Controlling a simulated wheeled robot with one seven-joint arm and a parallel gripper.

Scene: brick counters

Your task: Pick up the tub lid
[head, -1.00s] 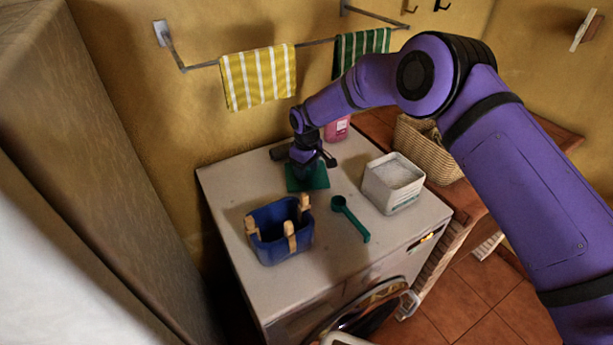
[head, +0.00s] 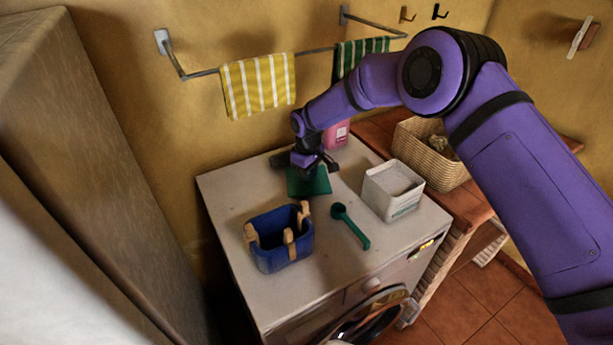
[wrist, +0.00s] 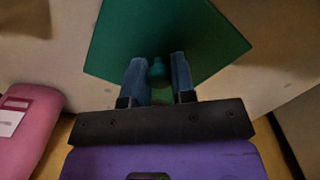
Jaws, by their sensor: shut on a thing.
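The tub lid is a green square plate (head: 318,186) near the back of the white machine top, left of the tub. It also fills the upper part of the wrist view (wrist: 150,30), with a small green knob (wrist: 157,68) at its near side. My gripper (wrist: 160,76) has its two fingers on either side of this knob and is shut on it. In the head view my gripper (head: 306,172) hides the back of the lid. The lid looks tilted there; whether it clears the top, I cannot tell. The open white tub (head: 393,205) holds white powder.
A green scoop (head: 352,228) lies in front of the lid. A blue peg basket (head: 285,255) stands front left. A pink bottle (head: 336,135) stands behind, also left in the wrist view (wrist: 28,125). A wicker basket (head: 425,155) is at right.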

